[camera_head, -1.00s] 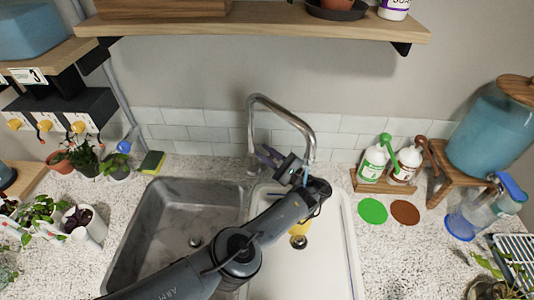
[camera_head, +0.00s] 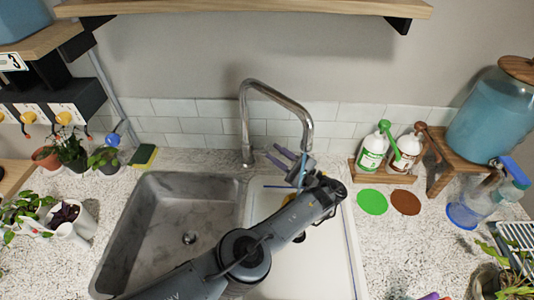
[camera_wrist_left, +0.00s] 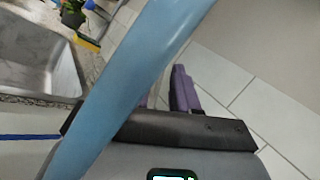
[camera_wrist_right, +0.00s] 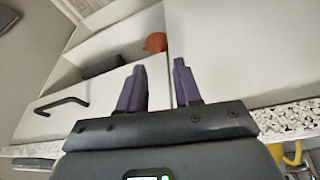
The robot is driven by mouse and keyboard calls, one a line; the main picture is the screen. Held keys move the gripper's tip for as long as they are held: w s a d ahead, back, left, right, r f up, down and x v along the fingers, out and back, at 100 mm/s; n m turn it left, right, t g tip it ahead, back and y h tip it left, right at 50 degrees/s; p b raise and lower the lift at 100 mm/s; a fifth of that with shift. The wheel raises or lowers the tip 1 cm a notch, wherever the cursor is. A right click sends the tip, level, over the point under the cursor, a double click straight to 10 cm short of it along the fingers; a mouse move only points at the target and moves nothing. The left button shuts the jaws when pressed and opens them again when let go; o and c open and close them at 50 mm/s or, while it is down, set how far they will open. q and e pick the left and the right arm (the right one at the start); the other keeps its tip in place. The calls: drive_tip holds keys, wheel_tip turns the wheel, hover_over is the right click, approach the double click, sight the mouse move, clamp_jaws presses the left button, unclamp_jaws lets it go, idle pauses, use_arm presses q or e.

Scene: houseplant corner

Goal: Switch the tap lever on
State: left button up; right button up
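The chrome gooseneck tap (camera_head: 246,120) rises behind the sink, its spout curving right and down. I cannot make out a separate lever at its base. A light-blue streak, which looks like running water, hangs below the spout; a broad blue band also crosses close in front of the left wrist view. My left gripper (camera_head: 279,156) is right of the tap base, beneath the arch, its purple fingers apart and empty; they also show in the left wrist view (camera_wrist_left: 165,92). My right gripper (camera_wrist_right: 158,82) is open and empty before a white cabinet; its tips show at the head view's bottom edge.
The steel basin (camera_head: 150,215) is left; a white basin (camera_head: 335,260) lies under my left arm. A sponge (camera_head: 144,156) sits left of the tap. A wooden rack (camera_head: 380,175) with two bottles stands right. In the right wrist view, the cabinet has a dark handle (camera_wrist_right: 62,104).

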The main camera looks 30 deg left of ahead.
use_arm(q)
drive_tip(key=shift+b+v, duration=2.15)
drive_tip(key=shift+v, duration=0.45)
drive_tip(key=shift+o, duration=0.4)
